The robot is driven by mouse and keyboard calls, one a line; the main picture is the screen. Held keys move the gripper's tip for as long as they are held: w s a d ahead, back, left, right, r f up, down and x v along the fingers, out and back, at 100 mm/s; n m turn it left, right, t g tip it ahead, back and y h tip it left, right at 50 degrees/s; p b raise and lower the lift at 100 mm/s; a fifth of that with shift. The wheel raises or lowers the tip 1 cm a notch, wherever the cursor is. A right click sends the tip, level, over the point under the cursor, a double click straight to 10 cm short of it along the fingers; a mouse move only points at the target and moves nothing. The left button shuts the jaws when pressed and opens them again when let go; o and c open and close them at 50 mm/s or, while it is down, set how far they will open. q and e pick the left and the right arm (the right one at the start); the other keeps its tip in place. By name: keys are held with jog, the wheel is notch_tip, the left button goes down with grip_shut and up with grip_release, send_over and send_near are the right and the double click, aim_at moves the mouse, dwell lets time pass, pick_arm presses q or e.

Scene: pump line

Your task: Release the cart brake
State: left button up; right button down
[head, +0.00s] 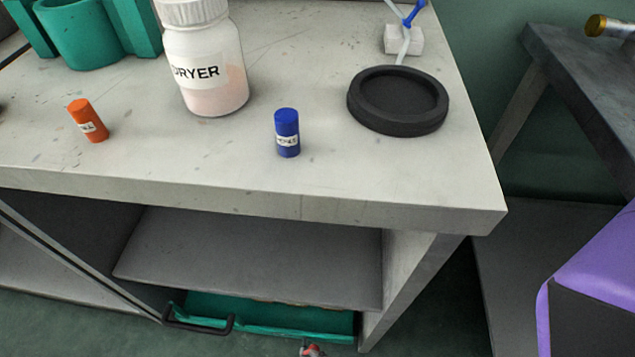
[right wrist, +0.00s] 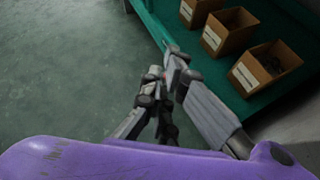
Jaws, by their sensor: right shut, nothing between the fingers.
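The green cart (head: 290,318) stands low under the bench, with a black handle (head: 198,326) at its left front. Its green deck edge also shows in the right wrist view (right wrist: 160,33). A small red and grey part (head: 312,350) shows at the bottom edge of the head view; I cannot tell whether it is the brake. In the right wrist view, my right gripper (right wrist: 166,68) is shut and empty, beside the cart's edge above the floor. A speck of red shows by its fingertips; contact is unclear. My left gripper is out of view.
Several open cardboard boxes (right wrist: 230,30) sit on the cart. The bench top (head: 200,160) above holds a DRYER bottle (head: 205,60), an orange vial (head: 88,120), a blue vial (head: 287,132) and a black round dish (head: 398,100). Clear green floor (right wrist: 70,70) lies left of my right gripper.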

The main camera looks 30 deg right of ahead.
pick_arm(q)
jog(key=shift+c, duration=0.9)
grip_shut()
pick_arm(e)
jog(key=s+d+r, duration=0.1)
jog(key=s+d, duration=0.6)
jog(key=s, duration=0.6)
jog(key=shift+d+r, duration=0.15)
jog(key=shift+r, duration=0.1)
